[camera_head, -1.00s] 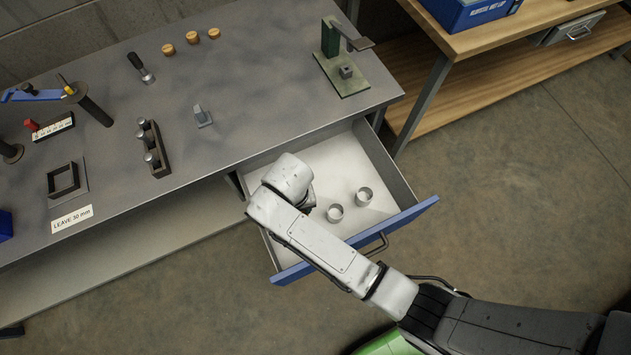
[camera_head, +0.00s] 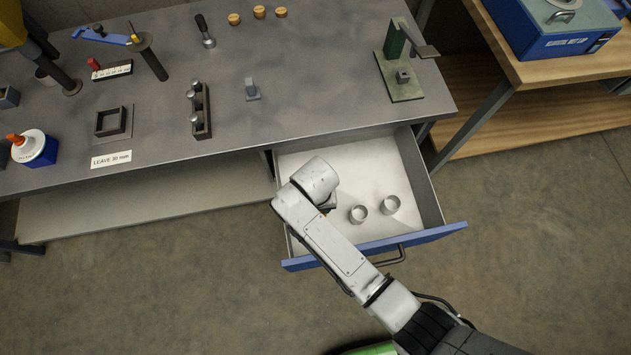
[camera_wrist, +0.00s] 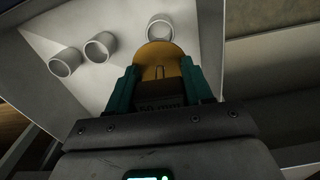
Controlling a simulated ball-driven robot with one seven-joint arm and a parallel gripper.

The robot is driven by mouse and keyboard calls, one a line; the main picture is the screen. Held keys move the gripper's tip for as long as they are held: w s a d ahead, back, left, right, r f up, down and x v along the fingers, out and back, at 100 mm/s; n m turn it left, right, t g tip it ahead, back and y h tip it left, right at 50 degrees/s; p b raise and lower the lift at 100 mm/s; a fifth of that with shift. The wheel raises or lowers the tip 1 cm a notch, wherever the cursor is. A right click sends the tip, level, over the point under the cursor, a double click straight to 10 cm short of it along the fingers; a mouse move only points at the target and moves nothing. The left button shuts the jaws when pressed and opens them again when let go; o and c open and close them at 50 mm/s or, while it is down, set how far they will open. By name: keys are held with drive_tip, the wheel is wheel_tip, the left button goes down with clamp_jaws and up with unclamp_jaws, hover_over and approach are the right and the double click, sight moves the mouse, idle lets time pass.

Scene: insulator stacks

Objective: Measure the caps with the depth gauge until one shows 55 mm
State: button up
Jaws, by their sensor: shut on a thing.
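Two more caps, (camera_wrist: 98,47) and (camera_wrist: 65,62), stand to the left. In the head view, two caps, (camera_head: 358,214) and (camera_head: 391,205), show in the open drawer, right of my gripper; my arm hides the third cap and the held thing.
The drawer (camera_head: 430,235) is pulled out below the bench (camera_head: 300,105). On the bench are a green stand (camera_head: 403,92), a dark rack with pegs (camera_head: 201,112), a square frame (camera_head: 111,122) and a "LEAVE 30 mm" label (camera_head: 111,159). A side table stands at right.

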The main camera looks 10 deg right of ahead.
drive_tip(key=shift+f+b, duration=3)
drive_tip(key=shift+f, duration=0.2)
drive_tip(key=shift+f+b, duration=1.7)
drive_tip(key=shift+f, duration=0.8)
drive_tip(key=shift+f+b, duration=0.55)
drive_tip(key=shift+f, duration=0.2)
drive_tip(key=o, duration=1.4)
wheel_tip(320, 180, up, 11)
drive_tip(key=shift+f+p, duration=0.1)
drive_tip(key=shift+p, duration=0.55)
drive_tip(key=s+d+r+t, duration=0.3)
drive_tip(key=d+r, duration=0.4)
drive_tip(key=d, duration=0.4)
drive_tip(key=s+d+r+t, duration=0.2)
drive_tip(key=s+d+r, duration=0.1)
drive_tip(key=d+r, duration=0.55)
drive_tip(key=s+d+f+g, duration=0.1)
drive_tip(key=s+f, duration=0.1)
drive_tip(key=s, duration=0.1)
drive_tip(key=s+d+f+g, duration=0.1)
drive_tip(key=s+f, duration=0.2)
drive_tip(key=s, duration=0.1)
drive_tip(key=s+f+g, duration=0.2)
drive_tip(key=s+f, duration=0.1)
drive_tip(key=shift+s+d, duration=0.2)
drive_tip(key=shift+d, duration=0.2)
